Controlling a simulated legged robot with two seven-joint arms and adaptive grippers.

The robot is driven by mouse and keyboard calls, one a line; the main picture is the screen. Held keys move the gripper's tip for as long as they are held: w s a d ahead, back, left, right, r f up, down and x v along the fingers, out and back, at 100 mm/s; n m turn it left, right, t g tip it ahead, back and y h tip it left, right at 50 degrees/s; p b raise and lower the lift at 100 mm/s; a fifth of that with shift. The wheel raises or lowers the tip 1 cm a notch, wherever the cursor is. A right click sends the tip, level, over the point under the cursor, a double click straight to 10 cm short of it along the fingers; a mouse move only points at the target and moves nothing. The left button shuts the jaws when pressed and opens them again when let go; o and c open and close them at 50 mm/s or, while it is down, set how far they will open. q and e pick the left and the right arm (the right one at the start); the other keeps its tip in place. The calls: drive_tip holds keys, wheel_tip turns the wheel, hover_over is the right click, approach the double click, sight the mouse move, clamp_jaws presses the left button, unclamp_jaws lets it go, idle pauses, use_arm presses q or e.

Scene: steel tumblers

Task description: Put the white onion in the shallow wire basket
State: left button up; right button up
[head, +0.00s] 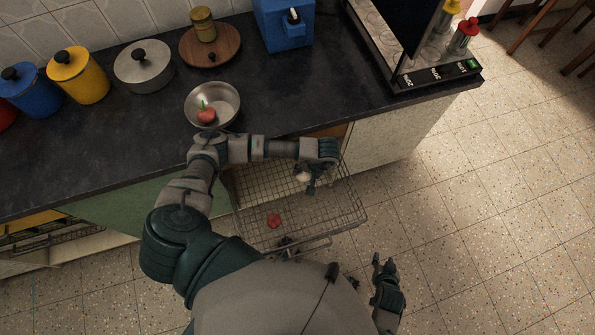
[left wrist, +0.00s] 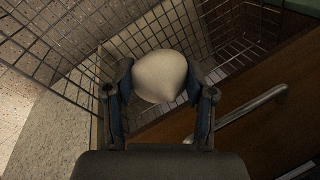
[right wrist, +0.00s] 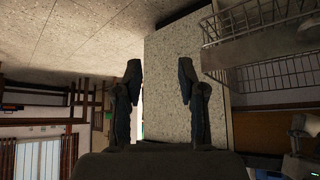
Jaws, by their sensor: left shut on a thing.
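The white onion (left wrist: 160,76) is between the two fingers of my left gripper (left wrist: 160,92), which is shut on it. In the head view my left gripper (head: 310,182) is over the far right part of the wire basket (head: 362,207), and the onion (head: 302,177) shows partly behind the fingers. Wire mesh (left wrist: 92,75) surrounds the onion in the left wrist view; I cannot tell its height above the basket floor. My right gripper (right wrist: 160,85) is open and empty. In the head view it (head: 383,268) is right of and nearer than the basket.
A red round item (head: 274,220) lies in the basket. A steel bowl (head: 226,93) with a red item (head: 206,115) stands on the dark counter (head: 300,100). A wooden panel (left wrist: 265,125) with a metal handle (left wrist: 250,103) is close to my left gripper.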

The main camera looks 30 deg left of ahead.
use_arm(q)
drive_tip(key=n+b, duration=0.2)
drive_tip(key=b, duration=0.1)
hover_over(292, 200)
drive_tip(key=d, duration=0.1)
wheel_tip(292, 200, down, 11)
wheel_tip(292, 200, down, 9)
drive_tip(key=b, duration=0.3)
drive_tip(key=shift+a+r, duration=0.15)
drive_tip(key=shift+f, duration=0.25)
drive_tip(key=shift+w, duration=0.1)
drive_tip(key=shift+r, duration=0.1)
use_arm(e)
drive_tip(key=w+a+r+t+y, duration=0.1)
drive_tip(key=w+r+t, duration=0.2)
drive_tip(key=r, duration=0.5)
drive_tip(key=w+a+r+t+y, duration=0.1)
drive_tip(key=w+r+t, duration=0.3)
drive_tip(key=r, duration=0.4)
drive_tip(key=shift+a+r+t, duration=0.2)
drive_tip(key=shift+r+t, duration=0.2)
drive_tip(key=shift+t, duration=0.3)
use_arm(q)
drive_tip(key=shift+f, duration=0.2)
drive_tip(key=o, duration=1.2)
drive_tip(key=shift+f, duration=0.1)
drive_tip(key=shift+o, duration=0.2)
use_arm(e)
drive_tip(key=shift+w+a+r+y, duration=0.25)
drive_tip(key=shift+y, duration=0.05)
